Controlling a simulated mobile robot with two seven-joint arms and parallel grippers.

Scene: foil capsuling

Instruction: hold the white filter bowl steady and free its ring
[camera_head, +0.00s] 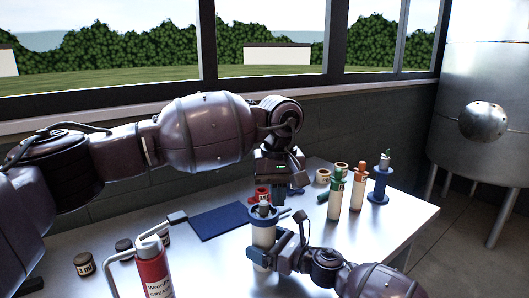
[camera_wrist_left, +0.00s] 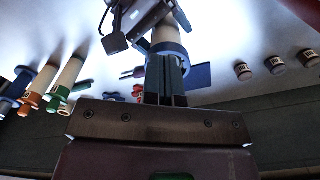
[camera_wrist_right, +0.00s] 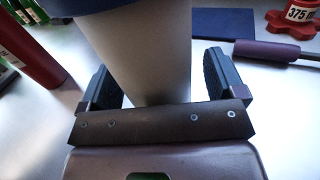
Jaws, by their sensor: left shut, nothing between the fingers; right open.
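The white filter bowl (camera_head: 263,238) stands upright on the table with its blue ring (camera_head: 284,214) around its top. Bowl (camera_wrist_left: 165,33) and ring (camera_wrist_left: 178,50) also show in the left wrist view. My left gripper (camera_head: 266,196) points down just above the ring, its fingers (camera_wrist_left: 166,82) together and empty; I cannot tell whether they touch the ring. My right gripper (camera_head: 273,257) is low beside the bowl. In the right wrist view its open fingers (camera_wrist_right: 165,80) stand on either side of the bowl (camera_wrist_right: 150,50), with a gap visible at each side.
A red grease cylinder (camera_head: 153,276) stands at the front left. A blue mat (camera_head: 216,222) lies behind it. Green-topped (camera_head: 335,197) and orange-topped (camera_head: 358,190) filters and a blue stand (camera_head: 379,184) are to the right. A purple-handled tool (camera_wrist_right: 267,50) lies near the bowl.

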